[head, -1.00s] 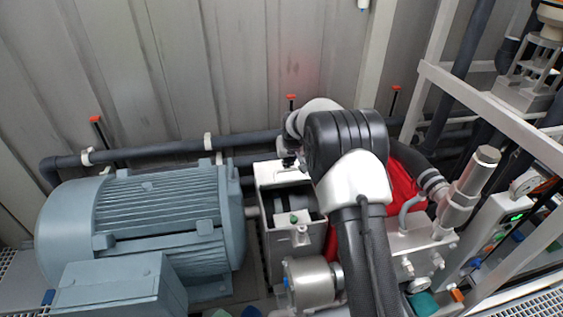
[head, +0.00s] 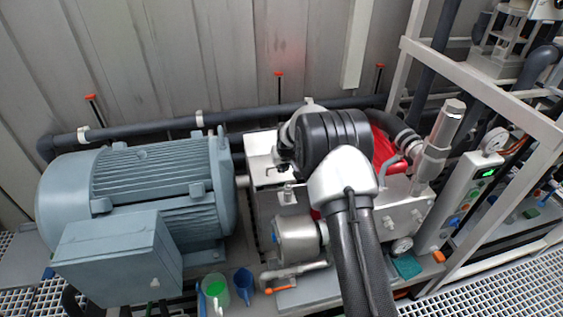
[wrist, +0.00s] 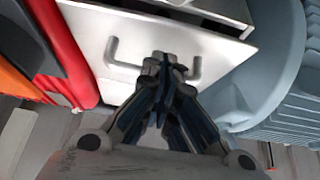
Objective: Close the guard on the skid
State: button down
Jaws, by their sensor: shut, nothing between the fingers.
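The guard (head: 262,176) is a pale box-like cover between the blue-grey motor and the red pump. In the head view, its light panel lies over the place between them, partly hidden by my arm. I cannot tell whether it is fully seated. In the wrist view the pale guard panel (wrist: 225,57) fills the upper middle, with a grey bar handle (wrist: 112,50) on it. My gripper (wrist: 167,62) is shut and empty, its fingertips in front of the middle of the handle. It also shows in the head view (head: 283,167), over the guard; contact is unclear.
The motor (head: 150,190) stands left and the red pump housing (head: 384,150) right, behind my arm. A silver cylinder (head: 298,240) is in front of the guard. A green cup (head: 215,290) and a blue jug (head: 243,285) stand at the front. Pipes run along the back wall.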

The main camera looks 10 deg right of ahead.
jog(key=shift+s+f, duration=0.35)
jog(key=shift+f, duration=0.5)
